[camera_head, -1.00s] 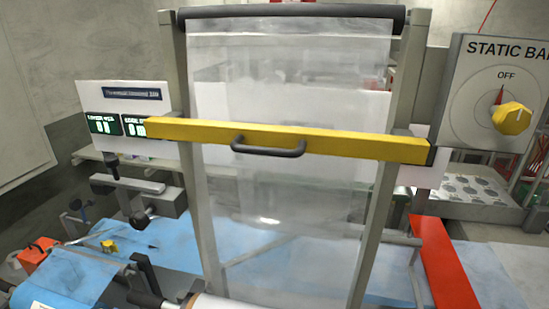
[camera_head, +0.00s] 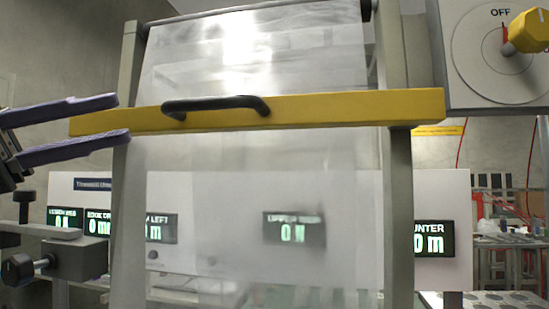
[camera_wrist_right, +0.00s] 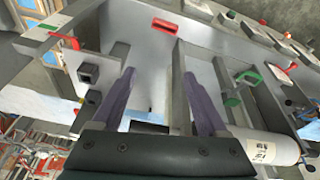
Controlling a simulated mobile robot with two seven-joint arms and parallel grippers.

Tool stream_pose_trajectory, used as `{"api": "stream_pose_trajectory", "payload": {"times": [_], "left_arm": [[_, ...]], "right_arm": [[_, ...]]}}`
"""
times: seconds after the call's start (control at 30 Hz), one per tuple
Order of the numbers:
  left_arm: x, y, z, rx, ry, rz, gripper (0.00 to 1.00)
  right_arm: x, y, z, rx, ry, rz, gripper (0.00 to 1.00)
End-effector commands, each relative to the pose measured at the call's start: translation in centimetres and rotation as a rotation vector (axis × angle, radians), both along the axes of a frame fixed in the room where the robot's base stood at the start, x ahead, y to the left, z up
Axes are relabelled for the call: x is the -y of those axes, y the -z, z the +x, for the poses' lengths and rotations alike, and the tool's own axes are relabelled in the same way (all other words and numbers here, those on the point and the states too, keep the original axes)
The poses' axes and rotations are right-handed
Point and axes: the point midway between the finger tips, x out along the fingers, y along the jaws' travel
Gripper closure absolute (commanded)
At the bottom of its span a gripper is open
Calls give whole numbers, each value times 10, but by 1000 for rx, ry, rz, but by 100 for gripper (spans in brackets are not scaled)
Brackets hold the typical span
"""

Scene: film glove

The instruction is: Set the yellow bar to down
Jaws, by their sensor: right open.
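The yellow bar (camera_head: 330,110) spans the upright frame in the head view, across the clear film, a little below the top roller. A dark handle (camera_head: 215,104) is fixed on its front. My left gripper (camera_head: 123,118) is at the left with its two purple fingers apart. In the picture the bar's left part shows between the fingers; I cannot tell whether they surround it or stand in front of it. The handle is to the right of the fingertips. My right gripper (camera_wrist_right: 158,74) is open in the right wrist view, with nothing seen between its fingers.
A dial (camera_head: 506,45) with a yellow knob pointing near OFF is at the upper right. Green-lit displays (camera_head: 294,229) stand behind the film. Grey clamp hardware (camera_head: 70,250) is at the lower left. The right wrist view shows a white roll (camera_wrist_right: 265,148) and a red piece (camera_wrist_right: 164,26).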

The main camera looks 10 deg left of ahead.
Motion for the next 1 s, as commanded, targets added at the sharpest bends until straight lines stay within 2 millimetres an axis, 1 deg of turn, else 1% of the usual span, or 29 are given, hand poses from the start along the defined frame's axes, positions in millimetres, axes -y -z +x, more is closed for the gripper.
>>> {"api": "stream_pose_trajectory", "payload": {"times": [0.07, 0.17, 0.4, 0.5, 0.6, 0.77, 1.0], "left_arm": [[3, -1, -1, 9, 11, 16, 73], [14, -8, 2, 8, 16, 13, 73], [57, -21, 16, 8, 15, 10, 73], [73, -23, 20, 7, 16, 10, 73], [84, -23, 25, 6, 14, 9, 73], [92, -21, 27, 6, 13, 13, 73], [92, -20, 27, 6, 13, 13, 74]], "right_arm": [[0, -2, 0, 0, 0, 0, 24], [0, -15, 0, -1, 0, 0, 24], [0, -49, 0, -1, 0, 1, 24], [0, -59, 0, -1, 0, 1, 24], [0, -65, -1, -1, 0, 1, 24], [0, -68, -1, -1, 0, 1, 24], [0, -67, -1, -2, 0, 1, 24]]}}
